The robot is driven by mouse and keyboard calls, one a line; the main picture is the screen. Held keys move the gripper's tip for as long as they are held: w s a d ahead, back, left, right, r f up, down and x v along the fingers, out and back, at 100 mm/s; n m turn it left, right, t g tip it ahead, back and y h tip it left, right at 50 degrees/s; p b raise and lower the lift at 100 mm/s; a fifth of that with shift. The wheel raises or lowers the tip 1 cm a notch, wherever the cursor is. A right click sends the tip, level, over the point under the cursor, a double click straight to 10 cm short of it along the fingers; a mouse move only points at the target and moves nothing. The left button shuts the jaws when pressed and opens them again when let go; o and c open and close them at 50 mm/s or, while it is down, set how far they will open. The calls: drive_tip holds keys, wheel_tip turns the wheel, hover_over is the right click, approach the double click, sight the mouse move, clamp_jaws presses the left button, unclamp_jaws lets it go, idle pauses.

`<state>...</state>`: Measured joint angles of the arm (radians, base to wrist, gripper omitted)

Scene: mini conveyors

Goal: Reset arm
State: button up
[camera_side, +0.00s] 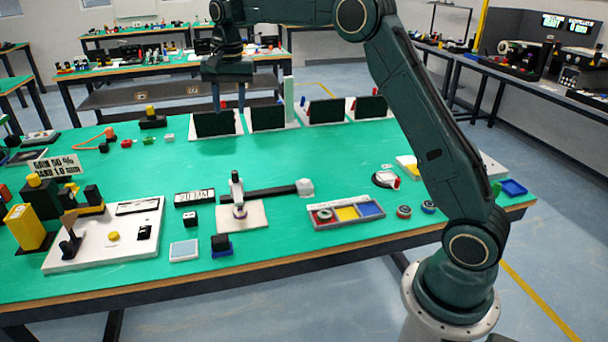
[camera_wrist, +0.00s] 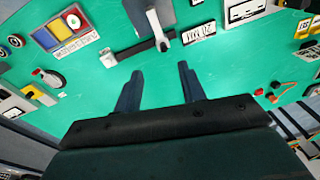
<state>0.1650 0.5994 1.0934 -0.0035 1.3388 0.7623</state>
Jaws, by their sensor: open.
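My arm is dark green and rises from the front right in the side view, reaching left over the green table. My gripper (camera_side: 229,97) hangs fingers down over the back part of the table, in front of the small conveyors with black belts (camera_side: 268,117). In the wrist view my gripper (camera_wrist: 160,82) shows two blue-grey fingers spread apart with only green table between them. It holds nothing. The exact height of the fingertips above the table is hard to tell.
A tray with red, yellow and blue sections (camera_side: 346,213) lies at the front right. A small stand with a white post (camera_side: 238,192) and a black bar (camera_side: 262,192) is mid-table. A white panel (camera_side: 110,238) is at the left. Bare green table lies between the conveyors and the stand.

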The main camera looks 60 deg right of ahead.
drive_tip(key=s+a+r+n+t, duration=0.1)
drive_tip(key=s+a+r+n, duration=0.25)
drive_tip(key=s, duration=0.65)
drive_tip(key=s+a+r+n+t, duration=0.1)
drive_tip(key=s+a+r+n, duration=0.3)
drive_tip(key=s, duration=0.6)
drive_tip(key=s+a+f+n+t, duration=0.1)
drive_tip(key=s+f, duration=0.2)
drive_tip(key=s, duration=0.6)
drive_tip(key=s+f+n+t, duration=0.1)
drive_tip(key=s+f, duration=0.3)
drive_tip(key=s, duration=0.5)
drive_tip(key=shift+a+n, duration=0.4)
drive_tip(key=shift+n, duration=0.15)
